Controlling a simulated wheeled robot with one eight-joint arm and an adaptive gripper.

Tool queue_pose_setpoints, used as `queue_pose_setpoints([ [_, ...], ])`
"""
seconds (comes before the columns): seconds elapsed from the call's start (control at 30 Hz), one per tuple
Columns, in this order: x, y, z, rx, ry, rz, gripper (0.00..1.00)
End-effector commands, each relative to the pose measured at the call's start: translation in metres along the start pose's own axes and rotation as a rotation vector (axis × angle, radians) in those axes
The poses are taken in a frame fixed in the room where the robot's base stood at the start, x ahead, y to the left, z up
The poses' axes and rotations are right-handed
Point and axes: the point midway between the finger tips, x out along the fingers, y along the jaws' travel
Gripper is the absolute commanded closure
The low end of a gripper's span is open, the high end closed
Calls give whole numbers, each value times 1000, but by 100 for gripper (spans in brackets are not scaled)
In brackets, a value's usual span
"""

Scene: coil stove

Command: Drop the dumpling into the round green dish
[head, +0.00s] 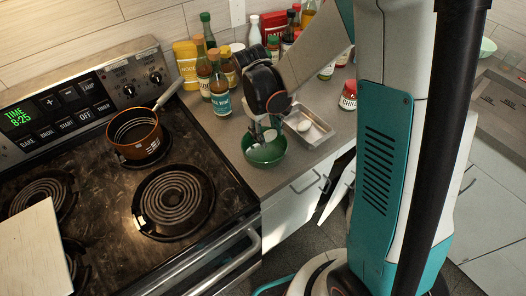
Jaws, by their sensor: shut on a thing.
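The round green dish (279,156) stands on the grey counter to the right of the stove. My gripper (264,136) points down over the dish, with its fingertips at or just inside the rim. It is shut on a small pale thing (270,135), which looks like the dumpling; the fingers hide part of it. I cannot tell whether the pale thing touches the dish.
A metal tray (323,137) with a pale oval piece (304,126) in it lies right of the dish. Sauce bottles (220,88) and jars crowd the counter behind. The stove (110,190) at left carries a copper pot (135,133). A red-lidded chili jar (348,94) stands behind the tray.

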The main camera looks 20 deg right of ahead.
Motion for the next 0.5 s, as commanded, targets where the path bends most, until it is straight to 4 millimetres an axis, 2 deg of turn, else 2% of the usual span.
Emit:
queue_pose_setpoints([
  [0.03,8,-1,-1,0,0,0,69],
  [0.13,14,-2,-1,0,0,0,69],
  [0.43,15,-2,-1,0,0,0,69],
  [0.47,15,-2,-1,0,0,0,49],
  [0.5,15,-2,-1,0,0,0,40],
])
